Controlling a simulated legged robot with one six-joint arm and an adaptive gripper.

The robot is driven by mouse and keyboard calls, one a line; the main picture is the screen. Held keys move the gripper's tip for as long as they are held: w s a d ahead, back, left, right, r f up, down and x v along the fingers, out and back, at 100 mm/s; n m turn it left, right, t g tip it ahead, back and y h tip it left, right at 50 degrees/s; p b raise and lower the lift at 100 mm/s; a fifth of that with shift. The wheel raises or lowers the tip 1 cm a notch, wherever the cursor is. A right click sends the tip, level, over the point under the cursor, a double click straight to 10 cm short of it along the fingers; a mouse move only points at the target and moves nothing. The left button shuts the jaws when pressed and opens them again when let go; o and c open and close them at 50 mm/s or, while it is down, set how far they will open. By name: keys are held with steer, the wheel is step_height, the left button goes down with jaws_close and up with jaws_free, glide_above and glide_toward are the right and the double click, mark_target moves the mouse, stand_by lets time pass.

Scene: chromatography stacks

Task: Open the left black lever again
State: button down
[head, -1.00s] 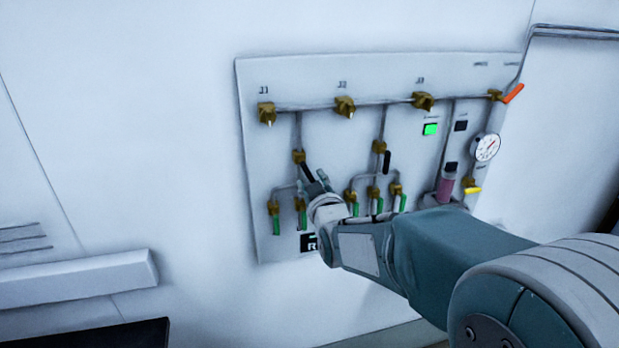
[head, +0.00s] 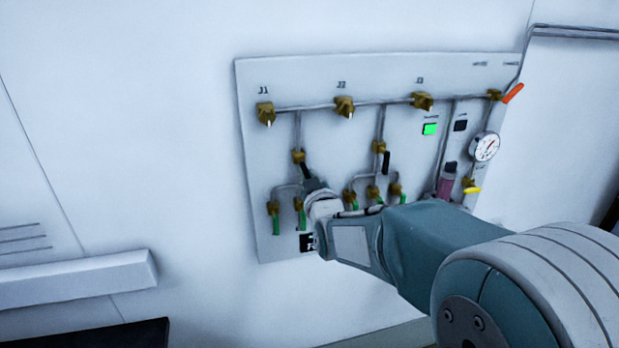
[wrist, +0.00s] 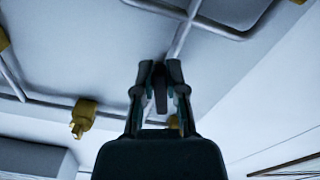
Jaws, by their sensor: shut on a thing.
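The left black lever (head: 306,171) hangs from a brass valve (head: 298,156) on the pipe below J1. It slants down and to the right, and its lower end is hidden by my gripper (head: 314,184). In the wrist view the dark lever (wrist: 161,96) lies between the two fingers of my gripper (wrist: 160,72), which are shut on it. The right black lever (head: 386,162) points almost straight down on the pipe below J2.
Several green-handled valves (head: 275,225) line the lower panel (head: 340,75), partly behind my arm. A pressure gauge (head: 485,147), an orange lever (head: 513,93), a yellow lever (head: 473,190) and a lit green indicator (head: 430,129) are at the right.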

steer(key=m, duration=0.2)
steer(key=a+m, duration=0.1)
steer(key=m, duration=0.1)
steer(key=shift+s+a+f, duration=0.15)
steer(key=shift+s, duration=0.05)
steer(key=c, duration=0.7)
jaws_free()
steer(key=shift+a, duration=0.1)
steer(key=v, duration=1.2)
